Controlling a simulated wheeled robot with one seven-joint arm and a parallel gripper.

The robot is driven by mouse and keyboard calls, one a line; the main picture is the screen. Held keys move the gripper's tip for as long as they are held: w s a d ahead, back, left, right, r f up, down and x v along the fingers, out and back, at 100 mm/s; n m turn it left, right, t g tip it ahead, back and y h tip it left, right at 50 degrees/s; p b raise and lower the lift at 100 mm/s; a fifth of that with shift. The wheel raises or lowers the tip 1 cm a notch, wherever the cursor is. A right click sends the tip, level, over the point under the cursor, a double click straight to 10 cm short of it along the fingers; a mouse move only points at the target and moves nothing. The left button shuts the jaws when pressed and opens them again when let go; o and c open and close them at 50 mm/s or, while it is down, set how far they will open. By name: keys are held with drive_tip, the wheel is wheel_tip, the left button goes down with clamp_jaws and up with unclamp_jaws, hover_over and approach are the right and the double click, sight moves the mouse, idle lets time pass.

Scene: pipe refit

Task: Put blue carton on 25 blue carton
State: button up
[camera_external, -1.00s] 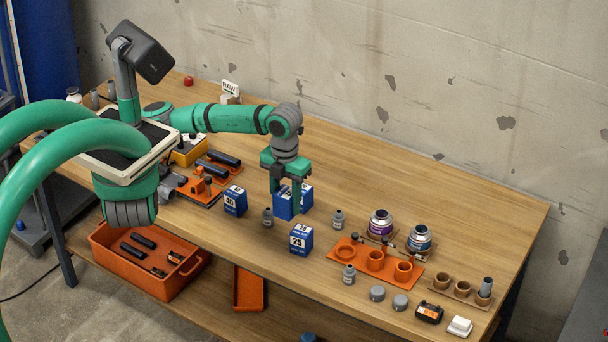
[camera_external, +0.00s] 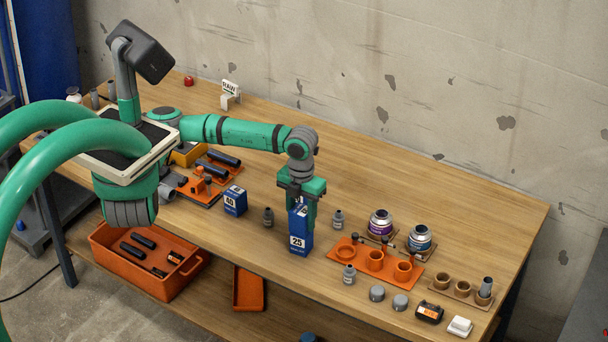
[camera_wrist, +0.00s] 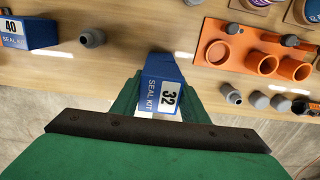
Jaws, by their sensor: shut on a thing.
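My gripper (camera_external: 301,207) is shut on a blue carton (camera_wrist: 162,85) whose label reads 32 and SEAL KIT in the wrist view. The blue 25 carton (camera_external: 299,246) stands upright on the bench, directly below the held carton in the external view. The held carton's lower side meets or nearly meets the top of the 25 carton; I cannot tell whether they touch. My fingers cover part of the held carton in the external view.
A blue 40 carton (camera_external: 235,201) stands to the left, with a small grey bottle (camera_external: 268,217) between. Another grey bottle (camera_external: 338,219) and an orange holder (camera_external: 376,262) with cups are at the right.

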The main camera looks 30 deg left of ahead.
sight(302, 209)
drive_tip(key=shift+f, duration=0.1)
drive_tip(key=o, duration=1.1)
drive_tip(key=shift+c, duration=0.2)
wheel_tip(302, 209, up, 12)
drive_tip(key=shift+r, duration=0.1)
